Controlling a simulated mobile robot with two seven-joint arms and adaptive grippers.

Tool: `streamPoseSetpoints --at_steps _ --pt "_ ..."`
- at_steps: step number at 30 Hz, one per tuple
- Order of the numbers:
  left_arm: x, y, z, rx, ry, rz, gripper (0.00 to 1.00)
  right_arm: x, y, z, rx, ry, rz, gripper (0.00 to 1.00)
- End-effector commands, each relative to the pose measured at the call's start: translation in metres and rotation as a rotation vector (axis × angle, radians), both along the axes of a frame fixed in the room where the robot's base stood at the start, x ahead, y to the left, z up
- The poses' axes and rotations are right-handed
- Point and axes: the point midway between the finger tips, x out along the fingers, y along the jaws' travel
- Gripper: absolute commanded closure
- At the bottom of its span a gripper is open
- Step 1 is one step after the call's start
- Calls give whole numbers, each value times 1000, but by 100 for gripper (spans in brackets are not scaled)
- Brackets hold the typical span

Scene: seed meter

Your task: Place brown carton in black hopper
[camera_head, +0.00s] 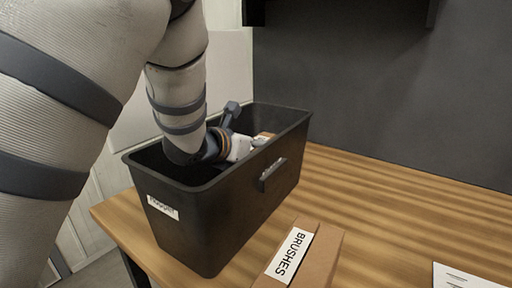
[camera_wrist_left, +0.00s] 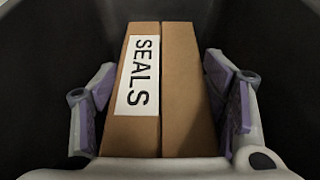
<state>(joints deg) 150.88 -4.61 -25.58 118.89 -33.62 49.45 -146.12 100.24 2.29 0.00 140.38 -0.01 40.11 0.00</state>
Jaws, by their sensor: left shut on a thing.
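The black hopper (camera_head: 225,215) is a deep open bin on the wooden table, with a white label on its near end. My left gripper (camera_head: 252,145) reaches down inside it. In the left wrist view the gripper (camera_wrist_left: 161,85) has a finger on each side of a brown carton (camera_wrist_left: 187,85) with a white SEALS label, and is shut on it. In the head view only a small brown bit of this carton (camera_head: 265,136) shows past the gripper. Dark hopper walls surround the carton in the wrist view. Whether it touches the hopper floor I cannot tell. My right gripper is not in view.
Another brown carton (camera_head: 318,258), labelled BRUSHES, stands on the table (camera_head: 400,205) in front of the hopper. A white printed sheet (camera_head: 462,277) lies at the lower right. The table right of the hopper is clear, with a dark grey panel (camera_head: 390,85) behind.

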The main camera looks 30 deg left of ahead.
Motion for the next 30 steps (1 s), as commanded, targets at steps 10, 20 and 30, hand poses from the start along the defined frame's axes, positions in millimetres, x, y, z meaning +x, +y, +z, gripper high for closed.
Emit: streamPoseSetpoints --at_steps 10,20,30 --pt "0 0 -1 -1 -5 1 93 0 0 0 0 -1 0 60" --pt "0 0 -9 0 -6 0 93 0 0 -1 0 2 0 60" --pt "0 0 -10 -1 -2 0 12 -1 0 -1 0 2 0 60"
